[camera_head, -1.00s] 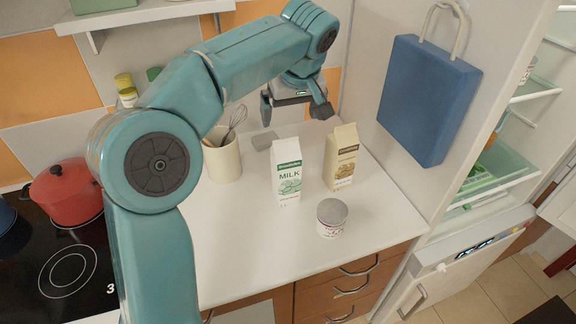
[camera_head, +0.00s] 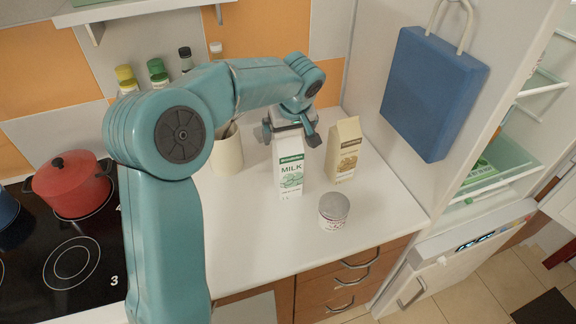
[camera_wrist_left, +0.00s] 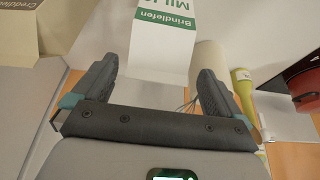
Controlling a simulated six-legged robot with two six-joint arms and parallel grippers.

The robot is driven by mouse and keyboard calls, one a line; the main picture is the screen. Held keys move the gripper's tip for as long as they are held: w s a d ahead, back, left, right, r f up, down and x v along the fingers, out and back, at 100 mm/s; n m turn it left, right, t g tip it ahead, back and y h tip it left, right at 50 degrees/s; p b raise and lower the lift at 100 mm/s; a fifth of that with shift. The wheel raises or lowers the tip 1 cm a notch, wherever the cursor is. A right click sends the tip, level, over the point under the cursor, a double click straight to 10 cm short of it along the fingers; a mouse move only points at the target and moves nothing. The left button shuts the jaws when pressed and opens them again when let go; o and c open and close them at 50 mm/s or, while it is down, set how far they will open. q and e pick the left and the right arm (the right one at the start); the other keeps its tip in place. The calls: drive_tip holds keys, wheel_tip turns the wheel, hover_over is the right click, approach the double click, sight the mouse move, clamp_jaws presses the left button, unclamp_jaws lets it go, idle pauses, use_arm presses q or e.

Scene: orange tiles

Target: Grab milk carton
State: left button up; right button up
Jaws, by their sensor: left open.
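The white milk carton (camera_head: 290,177) with a green band and "MILK" on it stands upright on the white counter. My left gripper (camera_head: 291,136) is open, just behind and above the carton's top in the head view. In the left wrist view, the carton (camera_wrist_left: 166,40) shows upside down, beyond and between the two spread fingers of the gripper (camera_wrist_left: 158,85). I cannot tell whether a finger touches it. My right gripper is not in view.
A beige carton (camera_head: 343,151) stands close to the right of the milk carton. A small tub (camera_head: 333,211) stands in front. A cream utensil pot (camera_head: 227,153) is at left, and a red pot (camera_head: 72,187) sits on the black stove (camera_head: 70,250).

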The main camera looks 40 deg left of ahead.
sight(287, 137)
use_arm(q)
drive_tip(key=p+x, duration=0.1)
drive_tip(key=x, duration=0.2)
drive_tip(key=shift+w+f, duration=0.1)
drive_tip(key=shift+f, duration=0.2)
drive_tip(key=shift+w+a+f, duration=0.1)
drive_tip(key=shift+w+f, duration=0.1)
drive_tip(key=shift+f, duration=0.05)
drive_tip(key=shift+s+r, duration=0.1)
drive_tip(key=shift+s, duration=0.05)
drive_tip(key=shift+s+r, duration=0.1)
drive_tip(key=shift+s, duration=0.05)
drive_tip(key=c, duration=0.5)
drive_tip(key=shift+w, duration=0.2)
clamp_jaws()
drive_tip(key=shift+r, duration=0.15)
